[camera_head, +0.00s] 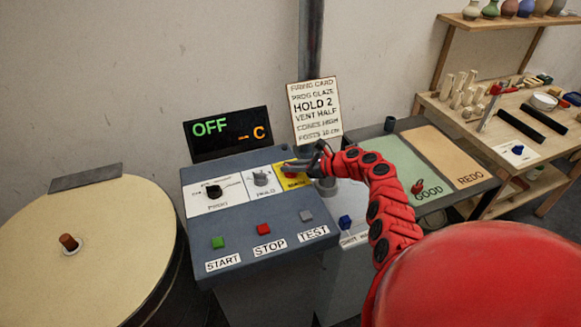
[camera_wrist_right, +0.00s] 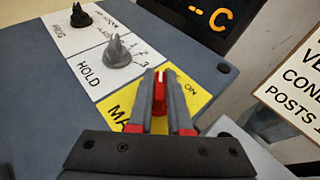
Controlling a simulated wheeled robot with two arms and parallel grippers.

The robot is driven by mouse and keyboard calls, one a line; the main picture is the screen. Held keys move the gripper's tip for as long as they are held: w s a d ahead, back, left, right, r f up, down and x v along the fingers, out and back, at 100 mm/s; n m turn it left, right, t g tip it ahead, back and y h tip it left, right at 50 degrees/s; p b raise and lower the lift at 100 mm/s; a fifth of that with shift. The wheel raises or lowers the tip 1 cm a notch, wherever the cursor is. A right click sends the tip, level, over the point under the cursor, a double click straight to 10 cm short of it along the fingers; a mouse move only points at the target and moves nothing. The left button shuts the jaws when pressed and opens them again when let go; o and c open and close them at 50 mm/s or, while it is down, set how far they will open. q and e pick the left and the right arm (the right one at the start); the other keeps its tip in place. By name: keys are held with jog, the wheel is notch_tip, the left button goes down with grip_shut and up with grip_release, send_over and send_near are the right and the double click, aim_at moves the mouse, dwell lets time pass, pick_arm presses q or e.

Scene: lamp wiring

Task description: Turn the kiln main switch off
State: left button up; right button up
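The kiln main switch is a red knob (camera_wrist_right: 160,93) on a yellow plate (camera_wrist_right: 202,98) marked "ON" at its far corner; part of its label is hidden by my gripper. My right gripper (camera_wrist_right: 161,82) reaches over the plate, with the red knob between its two fingers. The fingers look closed on the knob. The display (camera_head: 228,133) reads "OFF" in green and "-- C" in orange. My left gripper is not in view.
The grey console (camera_head: 214,244) also carries a black PROG knob (camera_head: 213,191), a grey HOLD knob (camera_head: 261,178), and green START (camera_head: 218,242), red STOP (camera_head: 263,229) and grey TEST (camera_head: 305,216) buttons. A card (camera_head: 315,112) stands behind. A round kiln lid (camera_head: 110,240) is at left.

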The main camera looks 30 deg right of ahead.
jog(key=o, duration=0.4)
jog(key=shift+s+a+f, duration=0.1)
jog(key=shift+s+f, duration=0.1)
jog(key=shift+w, duration=0.1)
jog(key=shift+w+d, duration=0.1)
jog(key=shift+d, duration=0.1)
jog(key=shift+s+d+r, duration=0.15)
jog(key=shift+s+r, duration=0.1)
jog(key=shift+s, duration=0.05)
jog(key=b+v, duration=0.2)
jog(key=v, duration=1.4)
jog(key=shift+s+d+r, duration=0.1)
jog(key=shift+s+d, duration=0.1)
